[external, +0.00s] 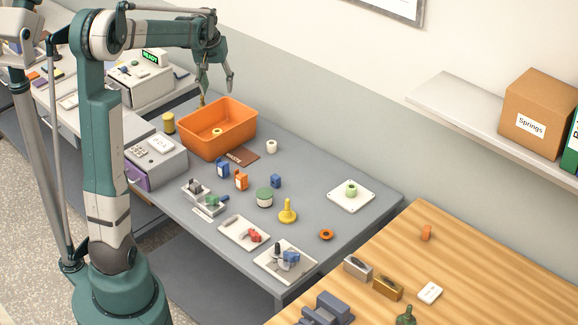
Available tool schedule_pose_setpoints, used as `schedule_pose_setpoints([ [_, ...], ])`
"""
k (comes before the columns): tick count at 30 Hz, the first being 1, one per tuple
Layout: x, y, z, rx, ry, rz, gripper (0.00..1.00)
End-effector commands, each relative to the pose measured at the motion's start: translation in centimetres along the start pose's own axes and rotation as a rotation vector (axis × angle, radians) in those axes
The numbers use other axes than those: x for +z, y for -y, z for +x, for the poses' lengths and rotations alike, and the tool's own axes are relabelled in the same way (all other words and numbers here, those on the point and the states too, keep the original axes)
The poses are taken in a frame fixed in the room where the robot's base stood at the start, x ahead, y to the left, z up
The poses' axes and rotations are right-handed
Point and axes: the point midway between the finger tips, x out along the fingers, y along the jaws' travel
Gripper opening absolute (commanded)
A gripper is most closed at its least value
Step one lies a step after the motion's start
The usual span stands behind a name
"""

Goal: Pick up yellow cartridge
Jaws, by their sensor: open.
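My gripper (217,87) is open and empty, pointing down above the back of the orange bin, its fingers apart. A small yellow-brown item (201,101) shows just behind the bin's back left rim, below the left fingertip; it is partly hidden and too small to identify surely as the yellow cartridge. Other yellow things are a cylinder (168,123) left of the bin, a small ring-like piece (217,131) inside the bin, and a pawn-shaped piece (287,212) upright mid-table.
The orange bin (238,137) has high walls below my gripper. Blue (222,168) and orange (241,181) small blocks, a green-topped jar (264,197) and white trays (351,195) stand on the grey table. A grey box (162,160) is left. The table's back right is fairly clear.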

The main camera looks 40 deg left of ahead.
Motion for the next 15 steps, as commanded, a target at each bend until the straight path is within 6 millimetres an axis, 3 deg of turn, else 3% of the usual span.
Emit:
schedule_pose_setpoints([
  [15, -7.5, 8.7, 8.3, -0.035, 0.080, -0.138, 0.47],
])
